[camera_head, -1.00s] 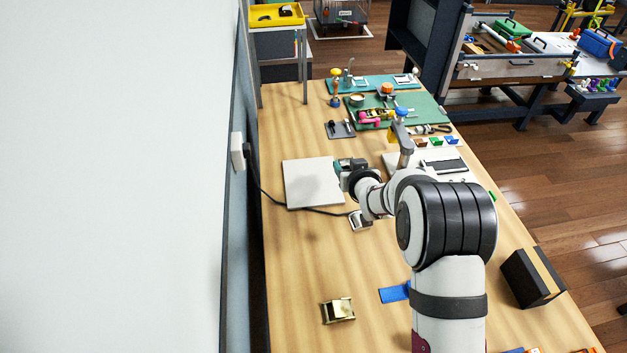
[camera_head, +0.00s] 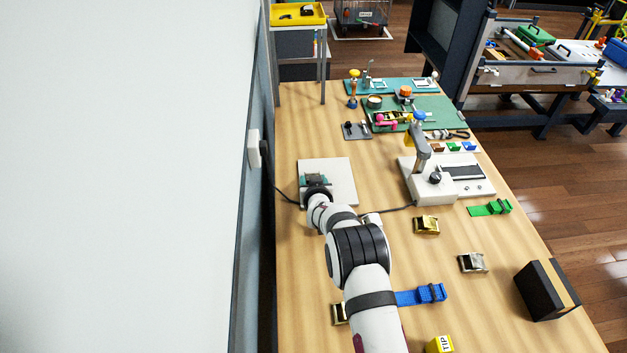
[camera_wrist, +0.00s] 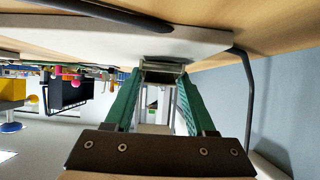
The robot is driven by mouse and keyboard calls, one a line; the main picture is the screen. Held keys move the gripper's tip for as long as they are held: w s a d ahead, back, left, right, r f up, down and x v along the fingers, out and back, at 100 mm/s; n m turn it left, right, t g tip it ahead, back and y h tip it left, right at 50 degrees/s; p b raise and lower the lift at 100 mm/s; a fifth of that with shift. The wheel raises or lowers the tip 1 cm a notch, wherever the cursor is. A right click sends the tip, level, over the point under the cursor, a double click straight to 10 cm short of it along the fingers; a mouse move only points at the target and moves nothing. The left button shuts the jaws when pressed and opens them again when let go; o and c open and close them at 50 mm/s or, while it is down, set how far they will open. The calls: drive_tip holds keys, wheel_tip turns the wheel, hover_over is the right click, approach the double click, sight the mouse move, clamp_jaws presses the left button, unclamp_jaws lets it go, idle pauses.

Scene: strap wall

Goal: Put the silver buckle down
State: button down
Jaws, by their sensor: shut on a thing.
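My gripper (camera_head: 315,179) is over the left part of a pale grey board on the table. In the wrist view its green fingers (camera_wrist: 163,75) are shut on a silvery metal buckle (camera_wrist: 162,66) at their tips. The held buckle is close to the board's surface; I cannot tell whether it touches. In the head view the gripper and wrist hide most of it. Another greyish-silver buckle (camera_head: 473,262) lies on the table at the right, apart from my gripper.
The pale board (camera_head: 342,176) has free room on its right. A gold buckle (camera_head: 426,225), a blue strap (camera_head: 421,295) and a green strap (camera_head: 490,208) lie on the table. A white device (camera_head: 432,187) stands right of the board. A cable runs near the board.

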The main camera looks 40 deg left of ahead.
drive_tip(key=shift+c, duration=1.1)
unclamp_jaws()
drive_tip(key=shift+f, duration=0.1)
